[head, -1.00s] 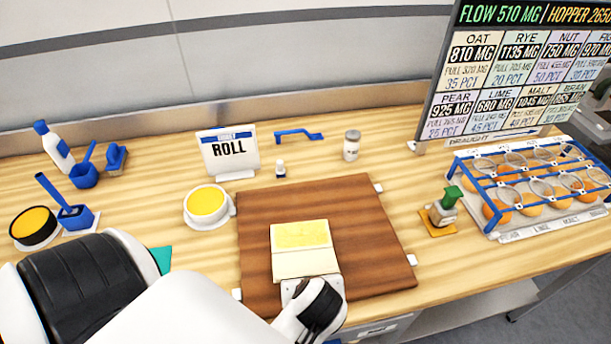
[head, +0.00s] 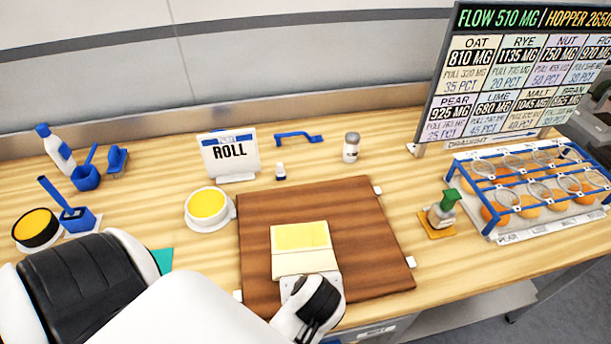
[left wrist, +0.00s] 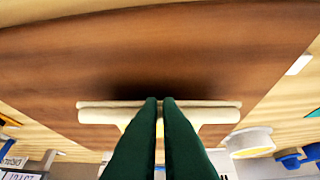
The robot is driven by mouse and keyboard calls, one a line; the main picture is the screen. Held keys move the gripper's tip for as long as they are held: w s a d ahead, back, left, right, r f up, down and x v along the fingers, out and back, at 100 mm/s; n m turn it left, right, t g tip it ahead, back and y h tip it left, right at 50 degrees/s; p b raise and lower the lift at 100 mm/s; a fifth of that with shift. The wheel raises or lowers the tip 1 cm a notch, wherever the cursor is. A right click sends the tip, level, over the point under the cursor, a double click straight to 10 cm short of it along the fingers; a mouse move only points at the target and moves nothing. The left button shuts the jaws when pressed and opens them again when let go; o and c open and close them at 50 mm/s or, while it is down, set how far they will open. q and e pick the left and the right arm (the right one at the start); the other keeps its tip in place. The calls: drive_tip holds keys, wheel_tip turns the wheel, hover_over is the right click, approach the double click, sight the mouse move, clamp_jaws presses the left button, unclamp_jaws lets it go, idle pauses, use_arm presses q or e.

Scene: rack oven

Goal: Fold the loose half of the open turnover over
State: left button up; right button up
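The open turnover (head: 305,263) lies on the brown board (head: 365,240), with a yellow half at the back and a plain cream half toward me. In the left wrist view its cream edge (left wrist: 100,105) runs across the picture, with yellow showing behind it. My left gripper (left wrist: 160,100) is at the near edge of the cream half. Its green fingers are together, with only a thin line between them, and overlap the edge. I cannot tell whether dough is caught between them. In the head view my wrist hides the fingertips. My right gripper is not in view.
A round yellow-topped dish (head: 208,204) and a ROLL sign (head: 229,157) stand behind the board's left side. A shaker (head: 351,147) stands behind it. A green-topped bottle (head: 442,208) and a blue rack (head: 530,185) are at right. The board's right part is clear.

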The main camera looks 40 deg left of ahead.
use_arm(q)
drive_tip(key=shift+w+d+r, duration=0.1)
drive_tip(key=shift+w+r, duration=0.05)
drive_tip(key=shift+w+a+r+p, duration=0.3)
drive_tip(key=shift+r+p, duration=0.15)
drive_tip(key=shift+r, duration=0.15)
